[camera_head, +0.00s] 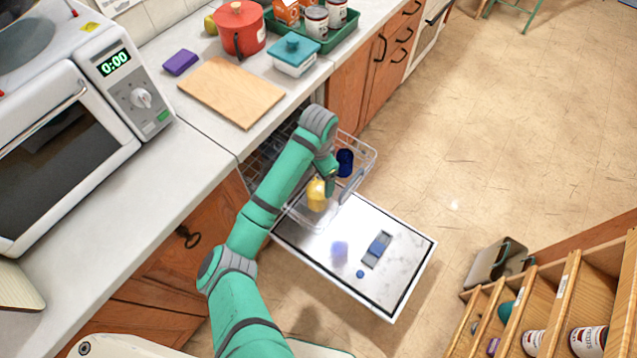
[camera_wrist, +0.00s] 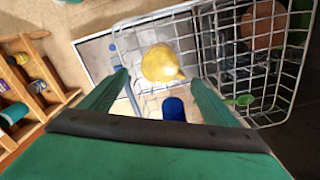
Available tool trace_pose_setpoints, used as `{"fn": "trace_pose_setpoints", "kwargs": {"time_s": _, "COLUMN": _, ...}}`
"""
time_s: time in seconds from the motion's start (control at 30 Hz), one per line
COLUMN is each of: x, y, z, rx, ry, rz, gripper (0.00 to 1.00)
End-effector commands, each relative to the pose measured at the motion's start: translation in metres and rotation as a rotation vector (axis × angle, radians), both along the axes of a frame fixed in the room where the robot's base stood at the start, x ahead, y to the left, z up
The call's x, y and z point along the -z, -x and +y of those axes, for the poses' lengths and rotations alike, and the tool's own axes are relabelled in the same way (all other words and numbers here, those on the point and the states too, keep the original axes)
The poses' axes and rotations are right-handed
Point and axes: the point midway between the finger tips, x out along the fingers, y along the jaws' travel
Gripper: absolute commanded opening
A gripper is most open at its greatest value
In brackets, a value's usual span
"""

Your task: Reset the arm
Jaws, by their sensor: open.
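My arm reaches over the open dishwasher, and my gripper (camera_head: 326,180) hangs above its pulled-out wire rack (camera_head: 362,172). In the wrist view the two fingers of my gripper (camera_wrist: 160,78) are apart with nothing held between them. A yellow rounded item (camera_head: 316,196) sits in the rack just below the fingers. It also shows in the wrist view (camera_wrist: 160,63), beyond the fingertips. A dark blue item (camera_head: 344,162) stands in the rack beside my gripper. My wrist hides part of the rack.
The dishwasher door (camera_head: 400,262) lies open, low over the floor. The counter holds a cutting board (camera_head: 231,92), a red pot (camera_head: 242,28), a teal-lidded container (camera_head: 293,54) and a microwave (camera_head: 65,130). A wooden shelf unit (camera_head: 560,300) stands at lower right.

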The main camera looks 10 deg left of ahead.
Motion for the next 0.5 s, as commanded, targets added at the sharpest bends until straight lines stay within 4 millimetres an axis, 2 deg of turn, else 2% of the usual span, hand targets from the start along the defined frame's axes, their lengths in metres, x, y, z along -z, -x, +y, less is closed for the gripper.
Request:
{"fn": "trace_pose_setpoints", "kwargs": {"time_s": 0.13, "x": -0.0107, "y": -0.0003, "z": -0.0002, "rx": 0.000, "ry": -0.001, "rz": -0.001, "gripper": 0.82}}
{"fn": "trace_pose_setpoints", "kwargs": {"time_s": 0.4, "x": -0.0128, "y": 0.0007, "z": 0.0032, "rx": -0.006, "ry": 0.000, "rz": 0.000, "gripper": 0.82}}
{"fn": "trace_pose_setpoints", "kwargs": {"time_s": 0.5, "x": -0.0108, "y": -0.0018, "z": -0.0065, "rx": -0.006, "ry": 0.018, "rz": -0.016, "gripper": 0.82}}
